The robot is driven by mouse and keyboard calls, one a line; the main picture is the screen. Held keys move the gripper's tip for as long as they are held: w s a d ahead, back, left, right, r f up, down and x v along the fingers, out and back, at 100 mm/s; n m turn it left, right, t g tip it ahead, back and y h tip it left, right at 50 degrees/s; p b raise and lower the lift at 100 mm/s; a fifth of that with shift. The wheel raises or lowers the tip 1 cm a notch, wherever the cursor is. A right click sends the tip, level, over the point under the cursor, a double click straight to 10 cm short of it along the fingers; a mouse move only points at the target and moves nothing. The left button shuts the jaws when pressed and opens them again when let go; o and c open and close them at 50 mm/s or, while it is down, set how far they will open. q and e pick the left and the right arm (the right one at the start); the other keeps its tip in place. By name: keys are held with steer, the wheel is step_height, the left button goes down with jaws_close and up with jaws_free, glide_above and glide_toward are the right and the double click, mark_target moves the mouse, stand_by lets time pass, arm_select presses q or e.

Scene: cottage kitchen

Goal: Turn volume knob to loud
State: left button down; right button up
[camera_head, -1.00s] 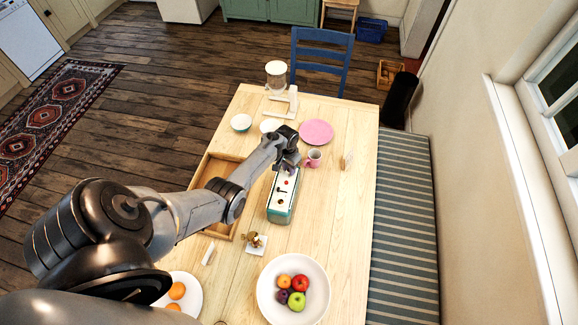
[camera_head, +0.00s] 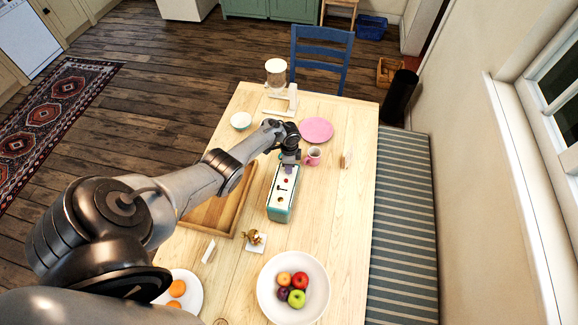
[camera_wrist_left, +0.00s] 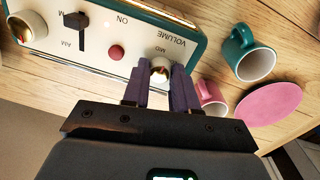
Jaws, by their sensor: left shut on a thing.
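The teal and white radio (camera_head: 281,200) stands on the wooden table in the head view. In the left wrist view the radio's cream face (camera_wrist_left: 120,40) shows the words ON, VOLUME and MID, upside down. The volume knob (camera_wrist_left: 159,66) is pale and round, beside the MID mark. My left gripper (camera_wrist_left: 165,75) is shut on the volume knob, its two dark fingers either side of it. The knob's lower part is hidden by the fingers. In the head view my left gripper (camera_head: 290,160) is at the radio's far end. My right gripper is not in view.
A pink mug (camera_head: 313,156), a pink plate (camera_head: 316,130) and a teal mug (camera_wrist_left: 250,55) are close to the radio's far end. A wooden tray (camera_head: 236,215) lies to its left. A fruit bowl (camera_head: 265,285) stands in front.

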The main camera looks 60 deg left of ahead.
arm_select(q)
steer(key=m, duration=0.2)
steer(key=shift+f+m+b, duration=0.1)
steer(key=shift+m+b, duration=0.3)
steer(key=m+b, duration=0.1)
steer(key=m, duration=0.2)
steer(key=shift+m, duration=0.3)
steer(key=m+b, duration=0.1)
steer(key=m, duration=0.2)
steer(key=shift+m+b, duration=0.35)
steer(key=shift+m, duration=0.55)
steer(key=shift+d, duration=0.1)
steer(key=c, duration=0.9)
jaws_free()
steer(key=shift+r, duration=0.2)
